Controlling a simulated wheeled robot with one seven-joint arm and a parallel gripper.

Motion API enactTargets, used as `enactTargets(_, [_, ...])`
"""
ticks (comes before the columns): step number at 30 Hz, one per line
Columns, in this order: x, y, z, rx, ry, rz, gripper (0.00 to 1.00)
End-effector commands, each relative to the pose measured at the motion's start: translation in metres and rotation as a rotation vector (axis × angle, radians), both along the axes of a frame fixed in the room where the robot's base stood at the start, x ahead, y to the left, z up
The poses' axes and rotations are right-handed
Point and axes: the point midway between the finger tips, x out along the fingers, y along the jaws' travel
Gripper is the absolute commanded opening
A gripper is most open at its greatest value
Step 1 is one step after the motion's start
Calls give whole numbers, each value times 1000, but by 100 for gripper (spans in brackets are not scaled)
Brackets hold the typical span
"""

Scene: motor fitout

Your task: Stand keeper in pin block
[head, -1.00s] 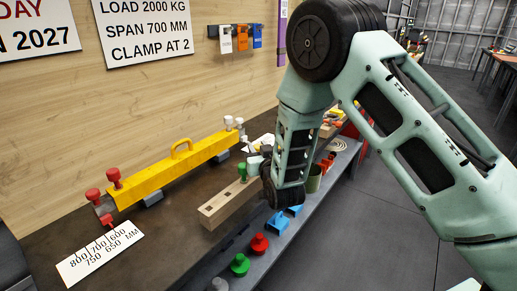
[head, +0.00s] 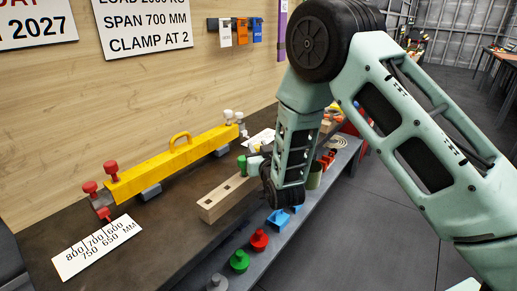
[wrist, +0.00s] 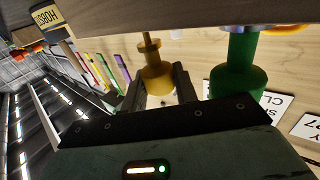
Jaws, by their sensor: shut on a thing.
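My gripper (wrist: 160,88) is shut on a brass-yellow keeper (wrist: 153,75), a round stepped body with a narrower stem. In the wrist view its stem points toward the wooden pin block (wrist: 190,14), and I cannot tell whether the two touch. A green keeper (wrist: 240,70) is beside it, its stem reaching the block. In the head view the pin block (head: 217,203) lies on the bench with square holes showing on top. The green keeper (head: 241,163) stands at its far end, next to my gripper (head: 257,162). The held keeper is hidden there.
A yellow lifting beam (head: 150,175) with red and white pins lies behind the block. A scale plate (head: 97,247) is at front left. Red (head: 259,240) and green (head: 239,261) knobbed pieces and a blue holder (head: 278,220) line the front ledge.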

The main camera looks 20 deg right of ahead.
Motion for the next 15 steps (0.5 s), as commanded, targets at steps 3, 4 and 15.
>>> enactTargets(3, [0, 0, -4, 0, 0, 0, 7])
enactTargets(4, [0, 0, -5, 0, 0, 0, 7])
enactTargets(15, [0, 0, -14, 0, 0, 0, 7])
